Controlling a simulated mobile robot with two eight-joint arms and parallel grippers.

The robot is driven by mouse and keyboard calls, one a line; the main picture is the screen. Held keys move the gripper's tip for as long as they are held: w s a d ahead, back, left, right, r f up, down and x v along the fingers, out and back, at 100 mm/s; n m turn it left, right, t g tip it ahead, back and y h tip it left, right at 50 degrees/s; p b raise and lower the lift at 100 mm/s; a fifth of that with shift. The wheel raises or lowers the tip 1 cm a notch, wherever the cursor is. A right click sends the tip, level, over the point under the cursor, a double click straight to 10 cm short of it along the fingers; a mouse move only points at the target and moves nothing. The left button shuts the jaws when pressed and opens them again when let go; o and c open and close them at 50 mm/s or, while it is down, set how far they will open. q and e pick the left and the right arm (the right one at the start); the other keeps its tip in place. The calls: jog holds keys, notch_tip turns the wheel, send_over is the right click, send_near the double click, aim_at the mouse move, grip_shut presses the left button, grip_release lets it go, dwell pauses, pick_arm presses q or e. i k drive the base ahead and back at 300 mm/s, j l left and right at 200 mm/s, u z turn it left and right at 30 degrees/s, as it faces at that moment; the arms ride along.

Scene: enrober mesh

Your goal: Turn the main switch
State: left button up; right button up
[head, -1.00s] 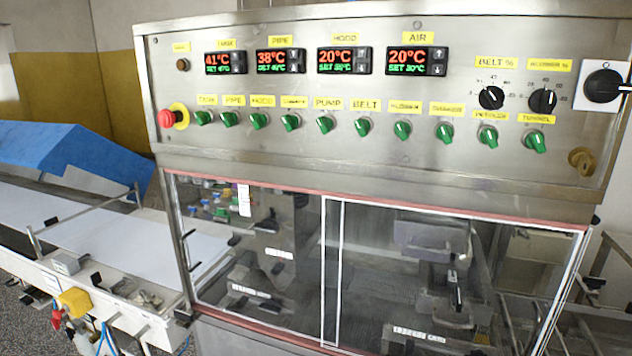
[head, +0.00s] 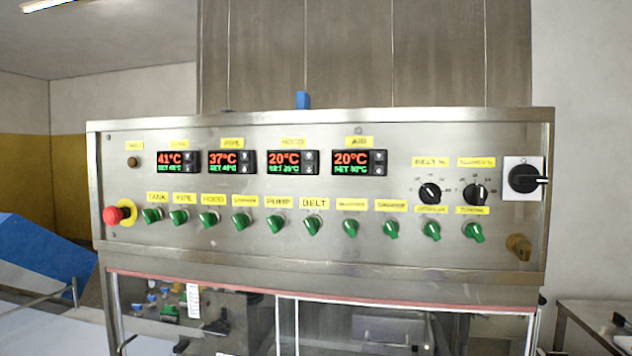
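The main switch (head: 524,179) is a black rotary knob on a white square plate at the right end of the steel control panel (head: 330,236). Its handle points sideways to the right. Neither of my grippers shows in the head view, and nothing covers the switch.
The panel also carries a red emergency button (head: 113,215), a row of green knobs (head: 313,225), two black dials (head: 430,193) and lit temperature displays (head: 292,162). A brass-coloured knob or lock (head: 519,246) sits below the switch. A steel table (head: 590,318) stands at lower right.

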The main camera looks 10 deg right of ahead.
aim_at(523, 179)
jog(key=z, duration=1.4)
